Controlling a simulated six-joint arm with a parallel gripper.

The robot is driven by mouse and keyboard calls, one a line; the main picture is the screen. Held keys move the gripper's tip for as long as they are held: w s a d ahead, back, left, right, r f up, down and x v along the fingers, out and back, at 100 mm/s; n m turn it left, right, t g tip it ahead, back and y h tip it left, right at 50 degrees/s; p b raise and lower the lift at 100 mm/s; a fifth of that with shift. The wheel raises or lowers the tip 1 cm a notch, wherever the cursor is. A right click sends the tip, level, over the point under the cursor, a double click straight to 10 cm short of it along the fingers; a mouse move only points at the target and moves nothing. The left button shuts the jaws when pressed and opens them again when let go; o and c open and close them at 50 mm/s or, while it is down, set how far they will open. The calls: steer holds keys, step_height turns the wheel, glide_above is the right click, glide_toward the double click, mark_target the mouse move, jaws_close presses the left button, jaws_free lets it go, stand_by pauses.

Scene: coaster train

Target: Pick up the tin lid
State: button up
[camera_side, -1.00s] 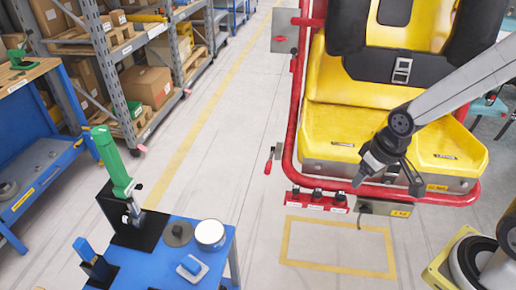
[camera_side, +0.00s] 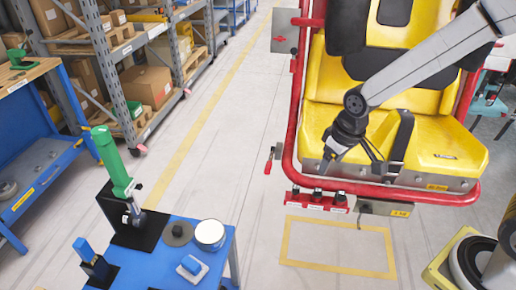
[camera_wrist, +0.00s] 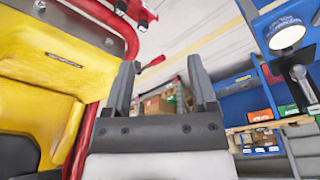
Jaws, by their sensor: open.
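A round tin with a white lid (camera_side: 210,233) stands on the blue table (camera_side: 222,262), near its back right corner. The tin lid also shows in the wrist view (camera_wrist: 287,36), at the upper right. My gripper (camera_side: 351,163) is open and empty in front of the yellow seat in the side view, well to the right of and above the tin. In the wrist view my two fingers (camera_wrist: 162,75) stand apart with nothing between them.
The red-framed yellow seat (camera_side: 435,150) is close to my arm. Clear floor separates seat and table.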

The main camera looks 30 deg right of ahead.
steer(key=w+a+n, duration=0.2)
steer(key=w+a, duration=0.5)
steer(key=w, duration=0.1)
steer(key=n+g, duration=0.2)
steer(key=n, duration=0.4)
glide_above(178, 229)
step_height(178, 229, down, 8)
steer(key=shift+s+d+f, duration=0.1)
steer(key=shift+s+d, duration=0.05)
steer(key=shift+f, duration=0.1)
steer(key=shift+f, duration=1.25)
steer(key=shift+f, duration=2.55)
